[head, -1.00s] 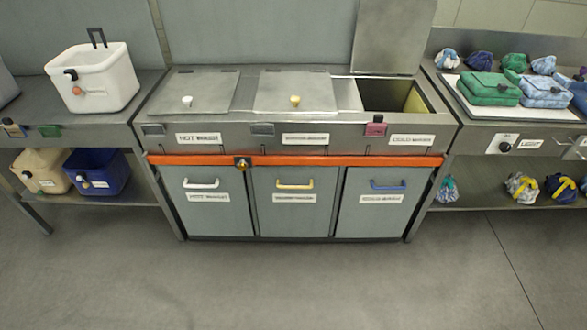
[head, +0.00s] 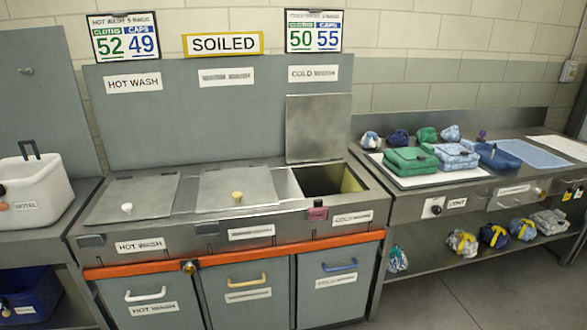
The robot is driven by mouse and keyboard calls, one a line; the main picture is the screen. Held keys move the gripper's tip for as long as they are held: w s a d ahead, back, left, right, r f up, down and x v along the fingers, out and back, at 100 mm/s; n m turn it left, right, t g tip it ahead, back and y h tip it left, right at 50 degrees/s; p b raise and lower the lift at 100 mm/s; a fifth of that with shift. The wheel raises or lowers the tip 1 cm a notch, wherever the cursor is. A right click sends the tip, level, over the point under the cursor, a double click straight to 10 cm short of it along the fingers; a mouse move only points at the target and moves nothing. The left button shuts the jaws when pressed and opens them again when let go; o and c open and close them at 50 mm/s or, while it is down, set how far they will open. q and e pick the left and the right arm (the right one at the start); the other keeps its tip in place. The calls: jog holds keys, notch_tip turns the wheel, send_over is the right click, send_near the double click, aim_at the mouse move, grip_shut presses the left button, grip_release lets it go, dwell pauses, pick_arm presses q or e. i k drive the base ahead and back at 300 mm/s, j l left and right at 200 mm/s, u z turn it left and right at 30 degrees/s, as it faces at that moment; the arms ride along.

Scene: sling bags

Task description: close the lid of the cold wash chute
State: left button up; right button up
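The cold wash chute (head: 334,193) is the right-hand of three chutes in the grey metal unit, under a COLD WASH sign (head: 313,73). Its lid (head: 318,128) stands upright at the back of the opening, so the chute is open and its yellowish inner wall shows. The hot wash lid (head: 133,196) and the middle lid (head: 237,188) lie flat and shut, each with a small knob. A pink tag or clip (head: 318,211) sits on the front rim by the cold chute. Neither of my grippers is in view.
An orange bar (head: 230,256) runs across the front above three cabinet doors with handles. At right, a table (head: 400,206) holds green and blue folded bags and bundles. At left stands a white bin (head: 37,195). Floor at lower right is clear.

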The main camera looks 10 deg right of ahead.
aim_at(318, 126)
jog(key=i+l+u, duration=0.15)
jog(key=l, duration=0.7)
jog(key=l+u, duration=0.1)
jog(key=l, duration=0.8)
